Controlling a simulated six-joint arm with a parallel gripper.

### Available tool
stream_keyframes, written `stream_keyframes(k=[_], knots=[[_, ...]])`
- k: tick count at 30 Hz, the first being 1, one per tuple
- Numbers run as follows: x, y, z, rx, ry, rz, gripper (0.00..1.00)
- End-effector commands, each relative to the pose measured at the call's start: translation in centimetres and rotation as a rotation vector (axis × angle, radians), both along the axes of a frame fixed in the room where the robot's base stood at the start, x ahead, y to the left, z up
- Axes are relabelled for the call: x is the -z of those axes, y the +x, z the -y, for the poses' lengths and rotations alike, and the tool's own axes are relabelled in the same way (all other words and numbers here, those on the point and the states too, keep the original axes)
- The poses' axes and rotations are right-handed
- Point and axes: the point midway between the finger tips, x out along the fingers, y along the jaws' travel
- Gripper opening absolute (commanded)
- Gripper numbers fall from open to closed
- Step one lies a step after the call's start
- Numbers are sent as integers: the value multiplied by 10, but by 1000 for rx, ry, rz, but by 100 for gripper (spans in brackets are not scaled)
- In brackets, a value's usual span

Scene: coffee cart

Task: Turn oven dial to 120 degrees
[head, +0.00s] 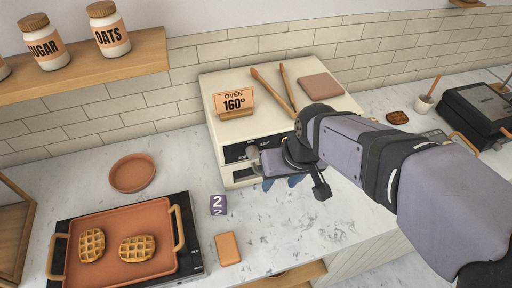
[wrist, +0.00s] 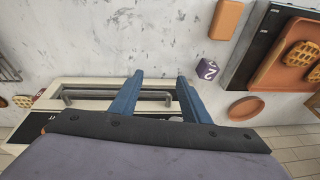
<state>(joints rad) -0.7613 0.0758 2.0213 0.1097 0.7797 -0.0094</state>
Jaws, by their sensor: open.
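The cream oven (head: 222,98) stands on the counter, with a sign (head: 236,103) on top reading OVEN 160°. Its dark front panel (head: 235,152) shows to the left of my gripper (head: 281,182), and a small grey round part that looks like the dial (head: 252,151) sits there, partly covered by my wrist. The dial's setting is too small to read. In the wrist view, my gripper (wrist: 159,76) has its two blue fingers apart with nothing between the tips. The oven front and its grey handle bar (wrist: 100,93) lie behind and left of the fingers. Contact with the dial cannot be seen.
Two wooden sticks (head: 273,90) and a pinkish block (head: 320,87) lie on the oven top. A tray (head: 150,262) with two waffles is at the front left, near a purple numbered cube (head: 217,205) and an orange block (head: 228,248). A black appliance (head: 478,112) stands right.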

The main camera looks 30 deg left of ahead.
Motion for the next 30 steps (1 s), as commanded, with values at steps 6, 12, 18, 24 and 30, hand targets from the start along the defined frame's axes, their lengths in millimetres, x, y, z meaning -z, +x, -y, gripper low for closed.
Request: stream_keyframes(k=[6,12,18,24,30], knots=[[-70,31,-49,7,141,57,43],[-89,26,-58,-6,170,30,43],[-85,24,-57,-15,162,26,43],[-70,26,-63,-14,160,22,43],[-46,31,-73,-15,158,23,43]])
